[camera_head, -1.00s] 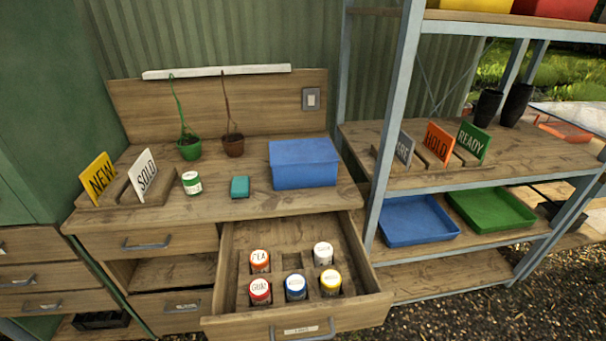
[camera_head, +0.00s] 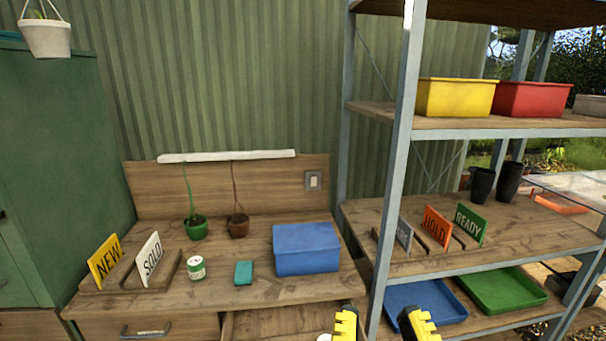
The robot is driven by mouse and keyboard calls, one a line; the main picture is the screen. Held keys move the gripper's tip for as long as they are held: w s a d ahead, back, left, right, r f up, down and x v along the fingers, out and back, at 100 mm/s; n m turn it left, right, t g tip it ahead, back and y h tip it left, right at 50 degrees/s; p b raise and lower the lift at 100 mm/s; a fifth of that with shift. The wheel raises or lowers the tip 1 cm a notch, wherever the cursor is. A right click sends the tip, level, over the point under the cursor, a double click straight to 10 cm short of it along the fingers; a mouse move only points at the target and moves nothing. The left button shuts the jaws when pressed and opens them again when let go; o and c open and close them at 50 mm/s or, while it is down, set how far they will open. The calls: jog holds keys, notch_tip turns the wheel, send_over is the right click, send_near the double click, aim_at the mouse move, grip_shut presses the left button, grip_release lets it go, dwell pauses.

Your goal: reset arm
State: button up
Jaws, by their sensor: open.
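My gripper (camera_head: 382,324) shows at the bottom edge of the head view, right of centre. Its two yellow-and-black fingertips stand apart with nothing between them. It is in front of the shelf post and the bench's right end. Most of the arm is out of view. The drawer (camera_head: 270,324) below the bench top is pulled out, and only its back part shows. A pale lid (camera_head: 324,337) shows at the bottom edge, left of the fingers; the other tubs in the drawer are out of view.
On the bench (camera_head: 215,287) stand a blue box (camera_head: 306,249), a teal block (camera_head: 243,272), a small tub (camera_head: 196,268), two potted plants and NEW and SOLD signs. A metal shelf rack (camera_head: 398,170) at right holds a yellow bin (camera_head: 455,97), red bin (camera_head: 541,99), signs and trays.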

notch_tip(320, 180, up, 34)
jog(key=p, duration=3.1)
jog(key=shift+r, duration=0.2)
